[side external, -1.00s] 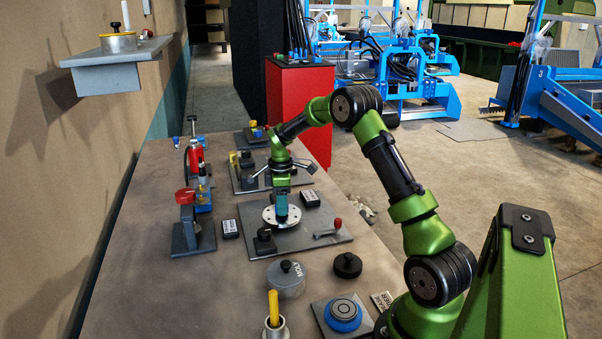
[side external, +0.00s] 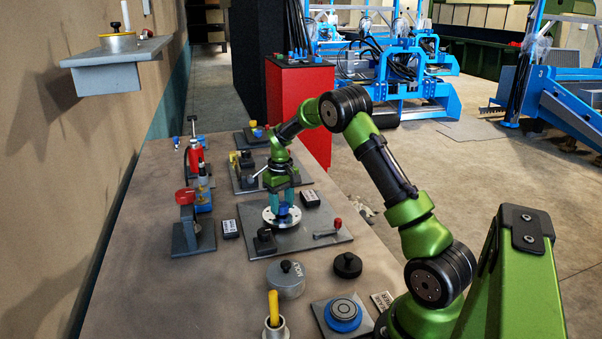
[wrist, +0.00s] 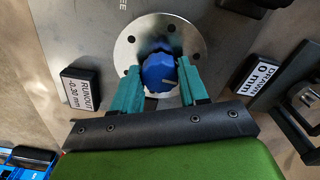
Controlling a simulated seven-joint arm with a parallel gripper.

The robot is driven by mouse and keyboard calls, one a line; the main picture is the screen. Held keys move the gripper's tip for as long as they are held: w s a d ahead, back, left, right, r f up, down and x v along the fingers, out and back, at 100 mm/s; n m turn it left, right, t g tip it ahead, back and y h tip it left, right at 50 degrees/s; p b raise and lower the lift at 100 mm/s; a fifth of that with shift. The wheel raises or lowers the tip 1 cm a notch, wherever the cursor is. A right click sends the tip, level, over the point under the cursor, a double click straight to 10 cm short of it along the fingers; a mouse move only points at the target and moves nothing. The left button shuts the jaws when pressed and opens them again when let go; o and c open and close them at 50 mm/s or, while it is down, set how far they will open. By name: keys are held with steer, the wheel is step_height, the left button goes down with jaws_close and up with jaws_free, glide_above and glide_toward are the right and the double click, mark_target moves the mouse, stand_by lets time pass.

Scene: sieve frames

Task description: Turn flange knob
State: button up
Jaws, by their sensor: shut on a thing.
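The flange (side external: 268,219) is a round silvery disc with bolt holes, lying on a grey plate (side external: 310,236) on the bench. Its blue knob (wrist: 159,72) stands at the disc's centre and also shows in the side view (side external: 283,210). My gripper (wrist: 160,77) points down over the flange, its two teal fingers on either side of the knob. It is shut on the knob. The fingers hide part of the disc's near side in the wrist view.
A block labelled RUNOUT -0.30 mm (wrist: 81,82) and one labelled DRAWN 0 mm (wrist: 267,83) flank the flange. A red-tipped lever (side external: 337,226) and a dark clamp block (side external: 264,240) share the plate. A MOLY tin (side external: 286,282) stands nearer the camera.

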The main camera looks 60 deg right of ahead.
mark_target(281, 204)
steer(key=m, duration=0.5)
steer(key=shift+m, duration=0.3)
steer(key=m, duration=0.5)
steer(key=shift+a+m, duration=0.1)
steer(key=shift+m, duration=0.2)
steer(key=o, duration=1.1)
steer(key=shift+c, duration=0.2)
step_height(281, 204, up, 17)
steer(key=shift+w, duration=0.1)
